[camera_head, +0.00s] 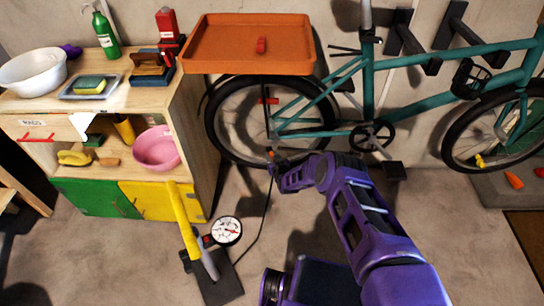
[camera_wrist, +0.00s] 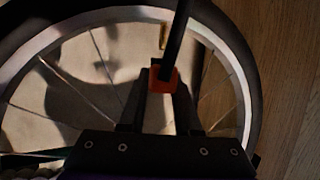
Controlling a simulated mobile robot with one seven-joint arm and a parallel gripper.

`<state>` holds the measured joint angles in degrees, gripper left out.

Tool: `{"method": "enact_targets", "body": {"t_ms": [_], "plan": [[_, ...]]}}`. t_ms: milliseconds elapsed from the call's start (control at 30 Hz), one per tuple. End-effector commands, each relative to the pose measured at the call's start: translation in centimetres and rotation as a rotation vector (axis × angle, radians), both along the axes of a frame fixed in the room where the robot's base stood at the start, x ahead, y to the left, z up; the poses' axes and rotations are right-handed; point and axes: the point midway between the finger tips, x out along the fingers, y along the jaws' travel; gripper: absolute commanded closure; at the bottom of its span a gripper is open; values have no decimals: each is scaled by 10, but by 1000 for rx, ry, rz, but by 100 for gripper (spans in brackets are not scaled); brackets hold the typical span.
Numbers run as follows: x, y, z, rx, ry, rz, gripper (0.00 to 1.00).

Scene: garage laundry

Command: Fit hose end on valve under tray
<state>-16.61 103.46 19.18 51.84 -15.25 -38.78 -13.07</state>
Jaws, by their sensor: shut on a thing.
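My gripper (camera_head: 276,160) reaches low in front of the teal bicycle's left wheel (camera_head: 209,118), below the orange tray (camera_head: 215,66). In the wrist view its dark fingers (camera_wrist: 160,105) are shut on the orange-red hose end (camera_wrist: 162,78). The black hose (camera_wrist: 177,30) runs up past it there. A thin brass-coloured valve (camera_wrist: 162,36) points from the pale rim toward the hose end. Valve and hose end look close and nearly in line, with no clear join; I cannot tell the depth between them. The valve is not clear in the head view.
A floor pump with a yellow handle (camera_head: 182,214) and round gauge (camera_head: 227,231) stands front left, its hose (camera_head: 266,205) running to my gripper. A wooden cabinet (camera_head: 196,140) stands left of the wheel. Spokes (camera_wrist: 107,60) are near the fingers. A small red thing (camera_head: 261,45) lies on the tray.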

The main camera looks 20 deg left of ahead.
Motion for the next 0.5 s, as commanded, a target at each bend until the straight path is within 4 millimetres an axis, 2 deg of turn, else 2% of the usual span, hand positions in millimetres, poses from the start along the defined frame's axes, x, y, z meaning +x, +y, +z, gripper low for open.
{"method": "enact_targets", "body": {"t_ms": [500], "plan": [[0,0,-11,1,-1,0,100]]}}
